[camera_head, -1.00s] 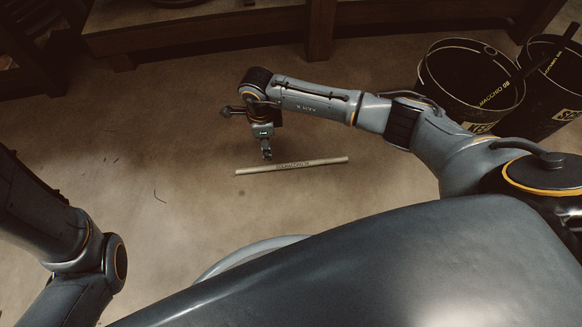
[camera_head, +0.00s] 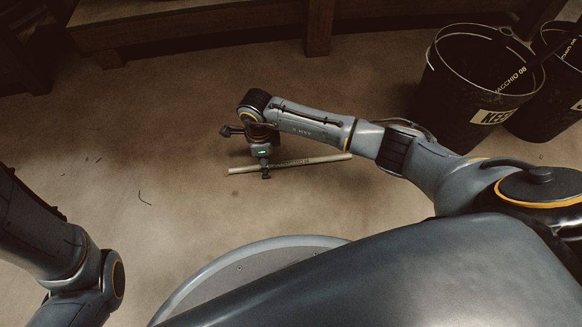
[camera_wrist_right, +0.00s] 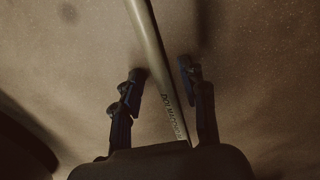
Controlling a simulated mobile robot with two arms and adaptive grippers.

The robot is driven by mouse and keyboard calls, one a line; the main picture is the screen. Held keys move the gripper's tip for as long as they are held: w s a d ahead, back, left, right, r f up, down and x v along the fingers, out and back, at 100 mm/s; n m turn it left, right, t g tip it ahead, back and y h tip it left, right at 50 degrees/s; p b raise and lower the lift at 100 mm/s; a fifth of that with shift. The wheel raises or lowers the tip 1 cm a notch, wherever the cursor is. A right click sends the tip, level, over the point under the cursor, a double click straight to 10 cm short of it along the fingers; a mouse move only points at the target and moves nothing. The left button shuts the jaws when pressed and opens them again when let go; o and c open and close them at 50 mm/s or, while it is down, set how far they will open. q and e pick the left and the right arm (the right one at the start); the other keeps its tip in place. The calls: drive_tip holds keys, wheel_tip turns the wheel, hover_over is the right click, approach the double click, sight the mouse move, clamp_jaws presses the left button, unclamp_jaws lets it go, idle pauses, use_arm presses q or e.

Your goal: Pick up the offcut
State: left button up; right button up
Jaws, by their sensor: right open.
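The offcut (camera_head: 318,160) is a thin, pale rod with dark lettering. It lies on the floor in the head view. My right gripper (camera_head: 265,174) is over it, and the gripper hides part of its left half. In the right wrist view the offcut (camera_wrist_right: 150,40) runs from the top down between the two dark fingers of my right gripper (camera_wrist_right: 160,85). The fingers are open, with a gap on each side of the offcut. I cannot tell how high the fingertips are above the floor. My left arm shows at the left edge, but its gripper is out of view.
Two black buckets, one nearer (camera_head: 478,85) and one behind it (camera_head: 562,80), stand on the floor at the upper right. A wooden bench (camera_head: 200,22) with legs runs along the back. The floor (camera_head: 130,130) left of the offcut is mostly clear, with small dark scraps.

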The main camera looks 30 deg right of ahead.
drive_tip(key=shift+r, duration=0.1)
clamp_jaws()
drive_tip(key=shift+r, duration=0.1)
